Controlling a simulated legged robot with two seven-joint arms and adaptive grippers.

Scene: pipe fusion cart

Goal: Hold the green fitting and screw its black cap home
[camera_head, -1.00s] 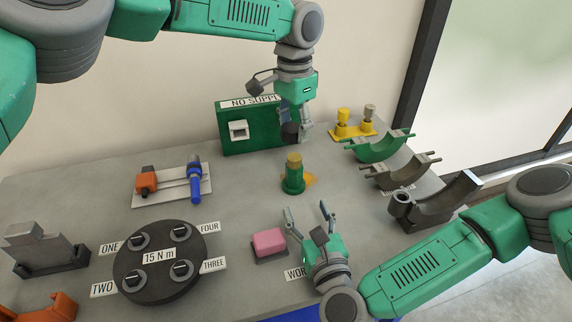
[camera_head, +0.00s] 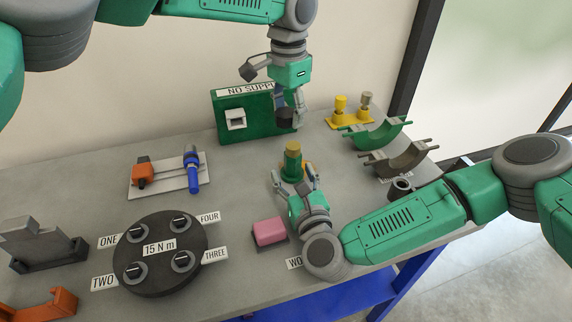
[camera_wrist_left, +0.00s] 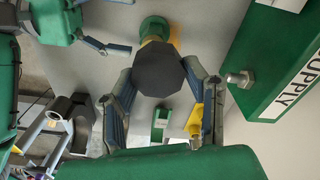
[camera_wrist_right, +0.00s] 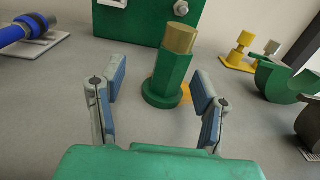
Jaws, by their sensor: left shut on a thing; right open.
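The green fitting (camera_head: 291,164) stands upright on the table, with a bare brass-coloured top; it also shows in the right wrist view (camera_wrist_right: 170,72). My right gripper (camera_head: 295,178) is open close in front of it. In the right wrist view its fingers (camera_wrist_right: 158,98) are spread to either side of the fitting, apparently short of it. The black cap (camera_head: 286,117) is in my left gripper (camera_head: 289,112), which is shut on it above and behind the fitting. In the left wrist view the cap (camera_wrist_left: 158,72) sits between the fingers and hides part of the fitting.
A green box (camera_head: 243,133) labelled "NO SUPPLY" stands behind. Yellow fittings (camera_head: 350,111) and curved cradles (camera_head: 375,135) are at the right. A pink block (camera_head: 269,231), a round dial plate (camera_head: 160,268) and a tool tray (camera_head: 167,175) lie left of my right arm.

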